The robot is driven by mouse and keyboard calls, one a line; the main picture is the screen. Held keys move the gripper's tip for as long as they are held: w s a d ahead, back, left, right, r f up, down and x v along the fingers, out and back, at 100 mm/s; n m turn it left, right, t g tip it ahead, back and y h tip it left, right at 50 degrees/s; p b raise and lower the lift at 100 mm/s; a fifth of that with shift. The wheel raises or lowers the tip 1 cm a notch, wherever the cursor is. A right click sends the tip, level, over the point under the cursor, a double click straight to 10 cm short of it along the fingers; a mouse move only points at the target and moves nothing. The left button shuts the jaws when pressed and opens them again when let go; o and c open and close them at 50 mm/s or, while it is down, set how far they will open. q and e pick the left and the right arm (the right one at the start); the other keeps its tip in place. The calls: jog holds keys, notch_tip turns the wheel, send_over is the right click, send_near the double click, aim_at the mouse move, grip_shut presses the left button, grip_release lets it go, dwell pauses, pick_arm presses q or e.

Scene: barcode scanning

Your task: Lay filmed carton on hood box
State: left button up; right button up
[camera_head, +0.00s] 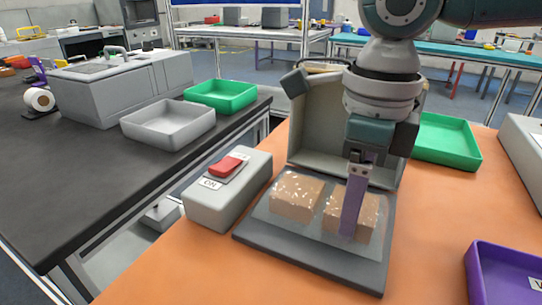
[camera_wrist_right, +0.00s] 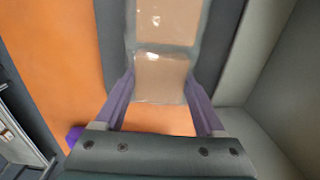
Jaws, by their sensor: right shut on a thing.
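Two brown cartons under shiny clear film lie side by side on a dark grey plate (camera_head: 310,262): the left carton (camera_head: 296,198) and the right carton (camera_head: 369,218). My right gripper (camera_head: 351,212) points down and is shut on the right carton, which also shows between its purple fingers in the right wrist view (camera_wrist_right: 160,75). The carton appears to be at plate level; I cannot tell whether it touches. The grey hood (camera_head: 312,145) stands raised behind the plate, partly hidden by my right arm. My left gripper is out of view.
A grey switch box (camera_head: 222,205) with a red switch (camera_head: 228,165) stands left of the plate. A green tray (camera_head: 445,142) is behind right, and a purple tray (camera_head: 508,272) front right. The orange table (camera_head: 435,215) is clear between them.

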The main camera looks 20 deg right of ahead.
jog(key=o, duration=1)
jog(key=shift+f, duration=0.15)
jog(key=o, duration=0.4)
jog(key=shift+r, duration=0.45)
notch_tip(320, 180, up, 12)
jog(key=shift+f+p, duration=0.2)
jog(key=shift+p, duration=0.75)
